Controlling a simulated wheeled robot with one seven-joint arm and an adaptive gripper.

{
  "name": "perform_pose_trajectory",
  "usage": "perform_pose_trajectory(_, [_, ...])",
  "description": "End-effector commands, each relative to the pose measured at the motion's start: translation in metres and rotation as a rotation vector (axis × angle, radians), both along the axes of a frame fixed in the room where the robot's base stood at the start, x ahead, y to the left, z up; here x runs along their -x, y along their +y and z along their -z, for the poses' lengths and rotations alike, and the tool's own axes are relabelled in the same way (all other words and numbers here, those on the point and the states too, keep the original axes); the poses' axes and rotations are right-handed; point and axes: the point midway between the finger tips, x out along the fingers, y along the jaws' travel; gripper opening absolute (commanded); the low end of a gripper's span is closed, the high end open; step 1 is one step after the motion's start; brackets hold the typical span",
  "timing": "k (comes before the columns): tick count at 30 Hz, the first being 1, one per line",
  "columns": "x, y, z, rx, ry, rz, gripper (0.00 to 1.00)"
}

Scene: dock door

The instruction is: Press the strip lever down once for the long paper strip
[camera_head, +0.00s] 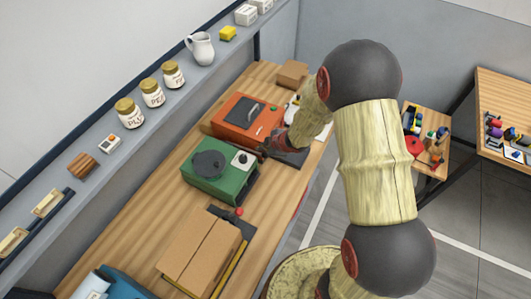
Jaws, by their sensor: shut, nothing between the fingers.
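An orange machine (237,128) with a dark top panel stands on the wooden bench. A green machine (221,187) with a round black disc and a white dial stands nearer in front of it. My gripper (264,151) is shut and empty, low between the front right corners of the two machines. I cannot tell whether it touches either one. A small red knob (239,211) shows just in front of the green machine. I cannot tell which part is the strip lever; my gripper and arm hide part of the orange machine's right side. No long paper strip can be made out.
A cardboard box (201,250) stands on the near bench (150,226), with a blue object (112,285) at the bottom edge. A smaller box (292,74) is at the far end. A shelf with jars (153,93) and a white jug (200,48) runs along the left.

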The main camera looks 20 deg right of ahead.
Motion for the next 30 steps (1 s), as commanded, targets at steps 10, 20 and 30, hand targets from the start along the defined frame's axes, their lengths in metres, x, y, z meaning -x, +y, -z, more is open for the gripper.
perform_pose_trajectory(10, [0.0003, -0.0003, 0.0027, 0.000, 0.000, 0.000, 0.00])
perform_pose_trajectory(20, [0.0011, -0.0011, 0.0081, 0.000, 0.000, 0.000, 0.00])
perform_pose_trajectory(30, [0.0012, -0.0011, 0.0091, 0.000, 0.000, 0.000, 0.00])
